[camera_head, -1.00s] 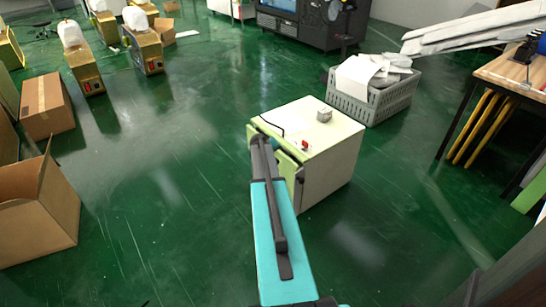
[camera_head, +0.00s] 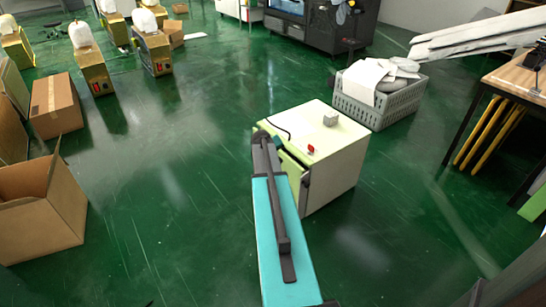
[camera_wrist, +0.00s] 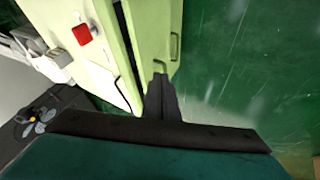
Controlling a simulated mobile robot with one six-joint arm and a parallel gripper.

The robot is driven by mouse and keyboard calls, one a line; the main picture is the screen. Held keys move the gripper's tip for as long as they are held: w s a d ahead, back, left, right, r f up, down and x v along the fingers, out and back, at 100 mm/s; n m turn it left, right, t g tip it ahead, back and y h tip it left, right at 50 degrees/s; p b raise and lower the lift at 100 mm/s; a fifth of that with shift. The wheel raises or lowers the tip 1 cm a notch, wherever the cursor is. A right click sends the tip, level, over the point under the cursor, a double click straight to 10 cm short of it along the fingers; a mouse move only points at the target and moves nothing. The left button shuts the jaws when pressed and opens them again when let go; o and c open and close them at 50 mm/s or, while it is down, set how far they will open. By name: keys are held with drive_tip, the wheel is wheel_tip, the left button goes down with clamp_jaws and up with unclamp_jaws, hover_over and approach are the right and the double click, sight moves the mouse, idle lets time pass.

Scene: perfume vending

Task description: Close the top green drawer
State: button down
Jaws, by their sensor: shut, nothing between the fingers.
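A small cabinet (camera_head: 340,137) with a pale green top and white side stands on the floor, mid-picture in the head view. Its top green drawer (camera_wrist: 153,28) shows in the wrist view as a light green front with a handle (camera_wrist: 175,47). A dark gap separates this front from the cabinet body, so it stands slightly out. In the head view my arm hides most of the drawer. My gripper (camera_wrist: 162,92) is shut and empty, its tips at the drawer front's near end. I cannot tell whether they touch it.
A red button (camera_head: 311,149) and a grey block (camera_head: 330,119) are on the cabinet top. A grey crate (camera_head: 385,108) with white items stands behind it. Cardboard boxes (camera_head: 57,108) are at the left. Green floor (camera_head: 175,215) left of the cabinet is clear.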

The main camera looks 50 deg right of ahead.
drive_tip(key=c, duration=2.4)
unclamp_jaws()
drive_tip(key=o, duration=0.5)
drive_tip(key=shift+a+f, duration=0.15)
drive_tip(key=shift+c, duration=0.2)
drive_tip(key=shift+o, duration=0.5)
drive_tip(key=a+f+y, duration=0.2)
drive_tip(key=a+f, duration=0.6)
drive_tip(key=a, duration=0.5)
drive_tip(key=shift+w+a+f+n+g, duration=0.3)
drive_tip(key=shift+w+a+f+n, duration=0.05)
drive_tip(key=shift+w+f+n, duration=0.05)
drive_tip(key=s+a+f+n+g+y, duration=0.1)
drive_tip(key=s+a+f, duration=0.4)
drive_tip(key=a, duration=0.6)
drive_tip(key=s+a+f+g+y, duration=0.2)
drive_tip(key=s+a+f, duration=0.3)
drive_tip(key=a, duration=0.6)
drive_tip(key=s+a+f+n+g+y, duration=0.1)
drive_tip(key=s+a+f, duration=0.4)
drive_tip(key=a, duration=0.6)
drive_tip(key=s+a+f+n+g, duration=0.1)
drive_tip(key=s+a+f+g, duration=0.2)
drive_tip(key=s+a, duration=0.8)
drive_tip(key=s+f, duration=0.1)
drive_tip(key=s, duration=0.2)
drive_tip(key=shift+s+a, duration=0.2)
drive_tip(key=shift+a, duration=0.15)
